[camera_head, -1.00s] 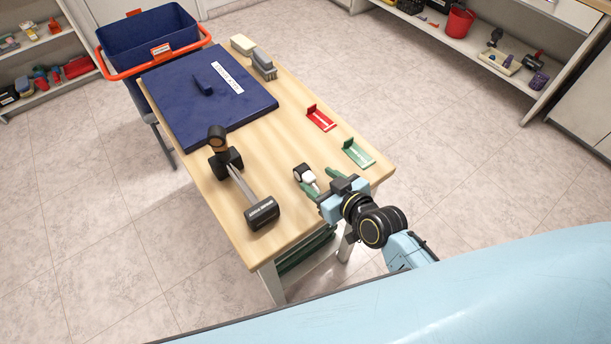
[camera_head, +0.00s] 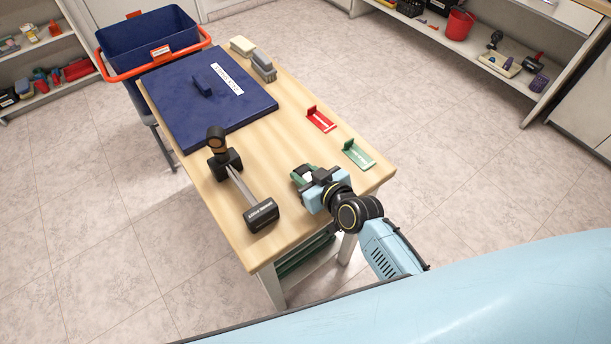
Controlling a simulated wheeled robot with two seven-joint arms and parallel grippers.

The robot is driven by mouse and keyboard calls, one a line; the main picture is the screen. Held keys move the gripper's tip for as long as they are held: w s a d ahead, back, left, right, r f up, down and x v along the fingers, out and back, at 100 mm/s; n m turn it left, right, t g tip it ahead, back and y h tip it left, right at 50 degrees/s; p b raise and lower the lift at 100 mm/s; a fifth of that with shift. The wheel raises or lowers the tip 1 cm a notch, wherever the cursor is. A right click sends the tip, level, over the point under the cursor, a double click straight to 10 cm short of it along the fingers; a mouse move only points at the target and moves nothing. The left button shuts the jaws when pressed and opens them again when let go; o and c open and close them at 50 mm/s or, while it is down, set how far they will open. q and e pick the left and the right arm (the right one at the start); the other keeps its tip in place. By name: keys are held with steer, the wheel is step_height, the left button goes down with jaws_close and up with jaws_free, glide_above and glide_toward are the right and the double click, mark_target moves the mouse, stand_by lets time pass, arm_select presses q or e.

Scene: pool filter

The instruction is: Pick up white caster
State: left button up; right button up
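The white caster (camera_head: 308,176) is on the wooden table's near right part, mostly hidden by my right gripper; only a small pale patch of it shows. My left gripper is not in view.
A blue lid (camera_head: 180,115) covers the table's far left; a blue bin (camera_head: 150,35) stands beyond.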

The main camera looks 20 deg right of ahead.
mark_target(305, 173)
steer(key=c, duration=0.3)
steer(key=shift+r, duration=0.1)
step_height(305, 173, up, 10)
steer(key=p, duration=0.3)
stand_by(0.8)
